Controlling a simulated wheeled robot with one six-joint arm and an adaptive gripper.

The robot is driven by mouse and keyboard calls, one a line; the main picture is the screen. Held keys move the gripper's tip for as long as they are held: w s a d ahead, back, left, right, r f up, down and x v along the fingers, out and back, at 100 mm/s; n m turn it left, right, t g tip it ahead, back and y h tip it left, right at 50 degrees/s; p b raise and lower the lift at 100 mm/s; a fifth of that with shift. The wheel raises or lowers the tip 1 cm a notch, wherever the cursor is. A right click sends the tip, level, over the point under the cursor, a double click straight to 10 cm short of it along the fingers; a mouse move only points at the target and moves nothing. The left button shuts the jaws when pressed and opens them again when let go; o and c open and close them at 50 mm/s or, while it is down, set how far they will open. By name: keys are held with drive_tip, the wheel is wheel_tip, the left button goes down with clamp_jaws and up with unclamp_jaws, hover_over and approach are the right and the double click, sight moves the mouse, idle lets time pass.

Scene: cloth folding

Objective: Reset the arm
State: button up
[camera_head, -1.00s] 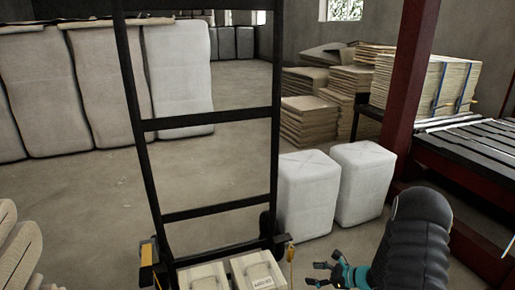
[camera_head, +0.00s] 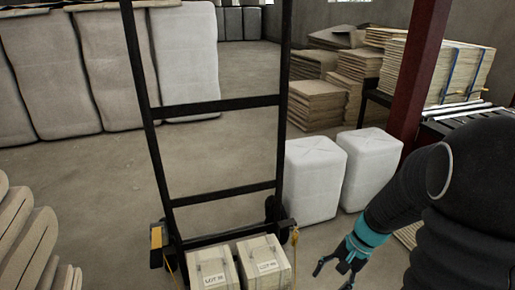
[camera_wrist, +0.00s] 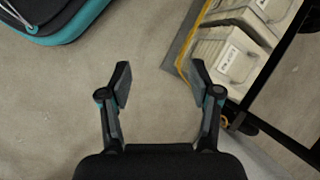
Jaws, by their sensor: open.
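My gripper (camera_wrist: 160,82) is open and empty in the wrist view, its two black fingers apart over bare concrete floor. In the head view my gripper (camera_head: 338,270) hangs at the lower right, at the end of my black arm with a teal band. It is to the right of the cart's boxes and in front of the white blocks. The wrist view also shows a labelled box (camera_wrist: 235,58) on the cart, right of the right finger and apart from it. No cloth is recognisable in these views.
A black-framed cart (camera_head: 222,102) stands in front of me, carrying labelled boxes (camera_head: 263,268). Two white wrapped blocks (camera_head: 313,180) stand right of it. Stacked sheets (camera_head: 313,103) and a red post (camera_head: 416,85) are farther right. Stacked tan pieces (camera_head: 25,240) are at the left. Floor behind the cart is clear.

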drive_tip(key=s+a+r+n+t+h+p, duration=0.1)
drive_tip(key=s+r+n+t+h+p, duration=0.1)
drive_tip(key=r, duration=1)
drive_tip(key=s+a+r+n+t+h+p, duration=0.2)
drive_tip(key=s+r+n+t+p, duration=0.1)
drive_tip(key=s+r, duration=0.6)
wheel_tip(320, 180, up, 3)
drive_tip(key=n+t, duration=0.1)
drive_tip(key=n, duration=0.1)
drive_tip(key=shift+s+r+n+t+h, duration=0.2)
drive_tip(key=shift+n+t+h, duration=0.2)
drive_tip(key=shift+f, duration=0.1)
